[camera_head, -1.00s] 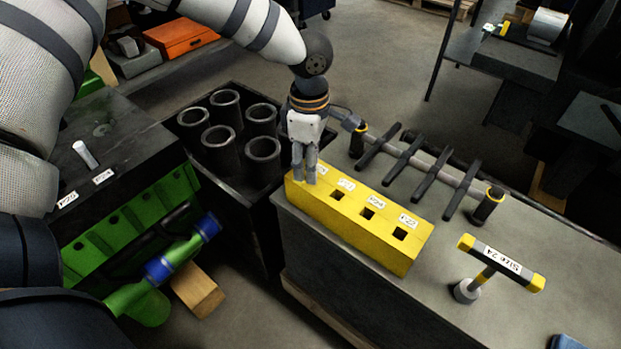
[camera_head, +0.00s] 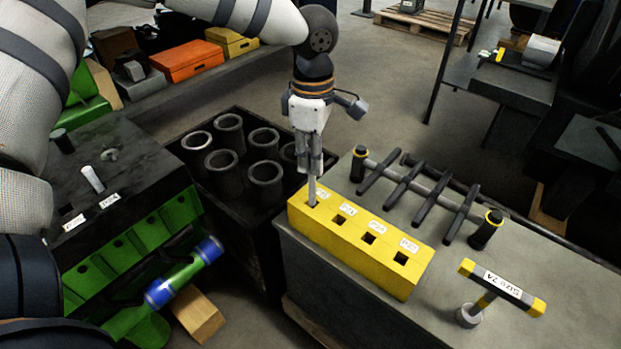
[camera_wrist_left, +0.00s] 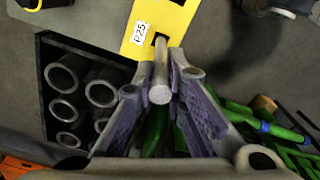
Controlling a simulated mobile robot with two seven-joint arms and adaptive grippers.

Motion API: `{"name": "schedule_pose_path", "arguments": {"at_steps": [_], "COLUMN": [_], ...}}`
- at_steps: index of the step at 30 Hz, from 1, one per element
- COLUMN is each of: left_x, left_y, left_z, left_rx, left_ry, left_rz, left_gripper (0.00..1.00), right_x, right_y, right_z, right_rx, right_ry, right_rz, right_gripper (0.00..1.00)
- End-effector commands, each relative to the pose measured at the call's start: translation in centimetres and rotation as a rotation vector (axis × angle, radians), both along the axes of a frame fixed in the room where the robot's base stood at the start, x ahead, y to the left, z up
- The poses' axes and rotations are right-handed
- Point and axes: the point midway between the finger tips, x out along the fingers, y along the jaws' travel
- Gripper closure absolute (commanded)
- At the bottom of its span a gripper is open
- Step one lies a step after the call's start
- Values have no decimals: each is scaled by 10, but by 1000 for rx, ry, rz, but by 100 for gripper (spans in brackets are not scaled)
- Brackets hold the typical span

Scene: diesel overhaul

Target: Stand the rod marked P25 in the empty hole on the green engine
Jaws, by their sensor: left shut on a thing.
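My left gripper (camera_head: 314,168) is shut on a grey metal rod (camera_head: 312,190) above the left end of the yellow block (camera_head: 350,250). The rod is upright, its lower end at the leftmost hole; I cannot tell if it is still inside. In the left wrist view the rod (camera_wrist_left: 160,75) lies between the fingers (camera_wrist_left: 155,105), beside a label reading P25 (camera_wrist_left: 140,33) on the block. The green engine (camera_head: 150,235) is at the left with a black top. A pale rod (camera_head: 92,178) stands tilted in view on it, near two white labels. My right gripper is not in view.
A black crate of several dark cylinder sleeves (camera_head: 265,180) stands between the engine and the grey bench (camera_head: 400,215). A T-handled tool (camera_head: 500,287) and a rack of dark bars (camera_head: 430,200) are on the bench. A blue-ended green cylinder (camera_head: 185,272) juts from the engine's front.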

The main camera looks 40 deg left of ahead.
Motion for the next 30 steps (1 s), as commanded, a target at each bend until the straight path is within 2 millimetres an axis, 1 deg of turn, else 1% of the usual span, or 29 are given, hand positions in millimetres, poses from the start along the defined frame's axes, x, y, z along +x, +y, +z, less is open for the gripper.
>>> {"name": "schedule_pose_path", "arguments": {"at_steps": [1, 4, 11, 30], "left_x": [1, 0, 0, 0], "left_y": [0, 0, 0, 0], "left_z": [11, 21, 29, 63], "left_rx": [-1, -1, -1, 1], "left_ry": [-3, -1, -1, -2], "left_rz": [1, 0, 0, 0], "left_gripper": [100, 100, 100, 100], "right_x": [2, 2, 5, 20], "right_y": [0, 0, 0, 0], "right_z": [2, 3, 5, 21], "right_rx": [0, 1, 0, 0], "right_ry": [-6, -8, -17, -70], "right_rz": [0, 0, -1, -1], "right_gripper": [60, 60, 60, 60]}}
